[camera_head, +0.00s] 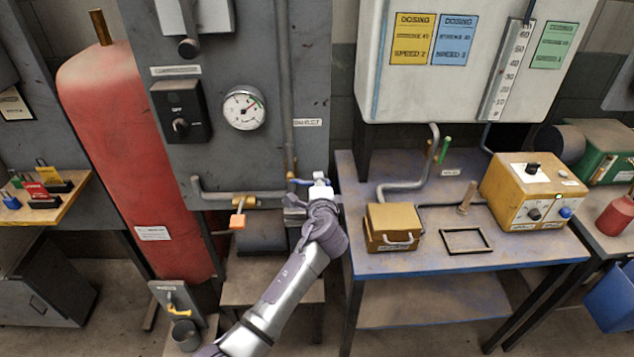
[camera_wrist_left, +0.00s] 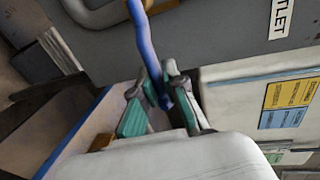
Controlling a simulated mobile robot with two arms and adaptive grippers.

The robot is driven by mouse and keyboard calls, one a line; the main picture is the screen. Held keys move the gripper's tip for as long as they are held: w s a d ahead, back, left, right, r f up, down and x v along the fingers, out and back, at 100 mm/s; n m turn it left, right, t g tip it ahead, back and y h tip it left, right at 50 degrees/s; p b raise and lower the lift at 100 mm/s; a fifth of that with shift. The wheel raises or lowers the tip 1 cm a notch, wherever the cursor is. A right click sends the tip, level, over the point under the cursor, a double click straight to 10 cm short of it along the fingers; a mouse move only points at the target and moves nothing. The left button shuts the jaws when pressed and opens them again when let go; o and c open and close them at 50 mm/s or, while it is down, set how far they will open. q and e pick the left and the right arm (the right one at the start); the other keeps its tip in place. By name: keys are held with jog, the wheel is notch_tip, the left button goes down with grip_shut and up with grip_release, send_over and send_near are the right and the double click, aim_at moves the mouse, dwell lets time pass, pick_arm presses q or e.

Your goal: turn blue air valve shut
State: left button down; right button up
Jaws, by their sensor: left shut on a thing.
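The blue valve handle (camera_head: 303,181) is on the pipe below the OUTLET label, at the lower right of the grey panel. In the left wrist view the blue handle (camera_wrist_left: 148,50) runs down from the top to between the fingertips. My left gripper (camera_head: 321,181) is at the handle's right end. In the left wrist view my left gripper (camera_wrist_left: 160,98) is shut on the handle's end, with a finger on each side. The gripper and arm hide part of the pipe. My right gripper is in neither view.
A pipe with an orange tag (camera_head: 238,221) runs left of the valve. A pressure gauge (camera_head: 244,107) and black switch (camera_head: 181,111) are above. A blue-edged table (camera_head: 400,263) stands close at right, with a yellow box (camera_head: 392,227) on it. A red tank (camera_head: 130,150) stands left.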

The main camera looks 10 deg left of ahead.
pick_arm(q)
jog(key=c, duration=1.5)
grip_release()
jog(key=shift+d+r, duration=0.15)
jog(key=shift+d, duration=0.2)
jog(key=o, duration=0.3)
jog(key=shift+w+d, duration=0.1)
jog(key=shift+d, duration=0.05)
jog(key=shift+w+d, duration=0.1)
jog(key=shift+s, duration=0.2)
jog(key=v, duration=1.1)
jog(key=shift+s, duration=0.3)
jog(key=shift+d, duration=0.1)
